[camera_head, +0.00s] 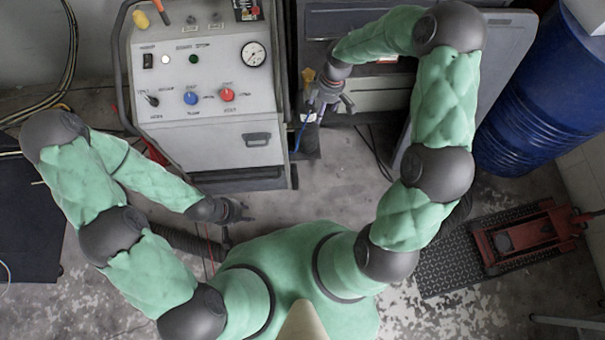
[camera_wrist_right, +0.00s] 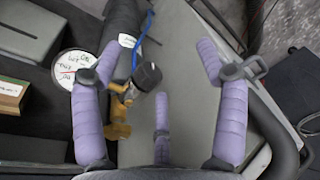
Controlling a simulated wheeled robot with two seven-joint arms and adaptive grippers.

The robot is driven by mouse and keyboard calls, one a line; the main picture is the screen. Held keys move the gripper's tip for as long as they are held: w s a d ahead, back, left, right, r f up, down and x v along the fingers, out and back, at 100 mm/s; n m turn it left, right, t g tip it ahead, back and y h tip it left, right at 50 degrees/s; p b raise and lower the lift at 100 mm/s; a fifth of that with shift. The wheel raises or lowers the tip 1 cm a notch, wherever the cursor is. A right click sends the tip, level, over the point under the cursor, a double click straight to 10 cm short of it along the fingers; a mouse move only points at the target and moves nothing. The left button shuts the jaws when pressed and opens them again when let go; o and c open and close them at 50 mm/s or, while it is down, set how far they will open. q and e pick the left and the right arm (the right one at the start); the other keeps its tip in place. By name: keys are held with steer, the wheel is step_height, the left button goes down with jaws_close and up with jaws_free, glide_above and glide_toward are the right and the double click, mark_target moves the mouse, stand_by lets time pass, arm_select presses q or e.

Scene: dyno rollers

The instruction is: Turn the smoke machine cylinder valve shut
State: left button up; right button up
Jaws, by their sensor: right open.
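The cylinder valve is a brass fitting (camera_wrist_right: 118,112) with a black round knob (camera_wrist_right: 148,76) in the right wrist view. A dark cylinder (camera_wrist_right: 121,28) with a white tag and a blue hose lies beyond it. In the head view the brass valve (camera_head: 308,75) shows just left of my right gripper (camera_head: 328,104). In the wrist view my right gripper (camera_wrist_right: 158,68) is open, its purple fingers spread, with the valve between them, closer to the left finger. I cannot tell whether they touch. My left gripper (camera_head: 236,212) is open and empty, low before the cabinet.
The grey control cabinet (camera_head: 205,115) with gauge and knobs stands left of the valve. A dark shelf unit (camera_head: 345,20) is behind it and a grey panel (camera_head: 490,60) leans at right. A blue drum (camera_head: 540,95) and a red floor jack (camera_head: 520,238) stand further right.

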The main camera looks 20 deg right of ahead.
steer(key=s+a+f+m+y+b, duration=0.1)
steer(key=s+a+f+m+y, duration=0.1)
steer(key=s+a+f+m, duration=0.7)
steer(key=s+a+f, duration=0.3)
steer(key=s+f, duration=0.1)
steer(key=s, duration=0.1)
steer(key=shift+f, duration=0.35)
steer(key=shift+s, duration=0.15)
